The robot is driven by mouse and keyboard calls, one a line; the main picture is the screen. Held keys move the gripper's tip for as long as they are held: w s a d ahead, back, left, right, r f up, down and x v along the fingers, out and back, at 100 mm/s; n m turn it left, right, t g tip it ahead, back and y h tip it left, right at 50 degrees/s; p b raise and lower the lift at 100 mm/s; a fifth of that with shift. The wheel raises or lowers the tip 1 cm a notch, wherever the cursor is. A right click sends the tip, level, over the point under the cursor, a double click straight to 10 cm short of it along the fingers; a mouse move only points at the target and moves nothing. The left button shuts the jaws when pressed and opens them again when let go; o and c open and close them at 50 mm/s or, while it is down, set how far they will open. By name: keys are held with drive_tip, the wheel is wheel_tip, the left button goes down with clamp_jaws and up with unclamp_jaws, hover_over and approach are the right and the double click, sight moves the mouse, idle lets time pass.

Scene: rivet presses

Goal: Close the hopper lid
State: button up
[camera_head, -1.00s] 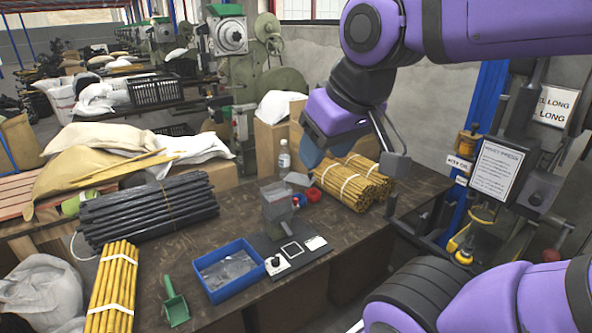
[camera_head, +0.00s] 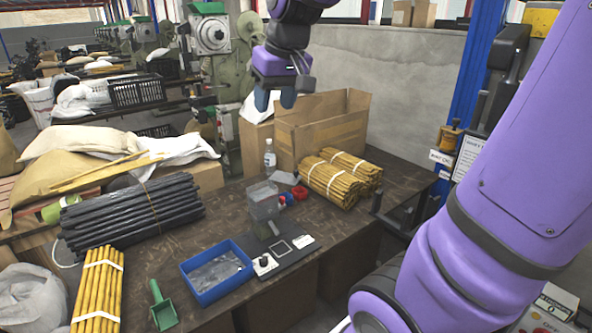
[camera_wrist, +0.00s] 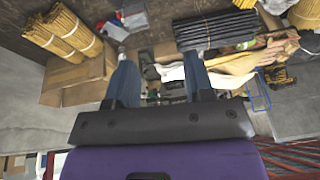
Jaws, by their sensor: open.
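The hopper (camera_head: 264,202) is a small grey, see-through box on a stand on the dark workbench. A pale grey flat panel (camera_head: 284,177), seemingly its lid, sticks out at its back right, swung away from the top. The hopper shows small near the top of the wrist view (camera_wrist: 134,17), with the pale panel (camera_wrist: 115,32) beside it. My gripper (camera_head: 275,101) is raised above and behind the hopper, well apart from it. Its two blue fingers point down and are spread with nothing between them, as the wrist view also shows (camera_wrist: 158,68).
A blue tray (camera_head: 247,264) and green scoop (camera_head: 163,308) lie in front. Yellow rod bundles (camera_head: 335,180) and an open cardboard box (camera_head: 320,135) stand right and behind. A bottle (camera_head: 270,157) and red ring (camera_head: 299,192) are close to the hopper. Black rods (camera_head: 130,212) lie left.

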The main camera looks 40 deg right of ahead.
drive_tip(key=w+d+f+g, duration=0.1)
drive_tip(key=w+d+f, duration=0.2)
drive_tip(key=w+d, duration=0.55)
drive_tip(key=m+g, duration=0.3)
hover_over(285, 174)
drive_tip(key=s+d, duration=0.2)
drive_tip(key=s, duration=0.3)
wheel_tip(285, 174, down, 24)
drive_tip(key=f, duration=1)
drive_tip(key=shift+w+a, duration=0.15)
drive_tip(key=shift+w, duration=0.05)
drive_tip(key=shift+r, duration=0.1)
clamp_jaws()
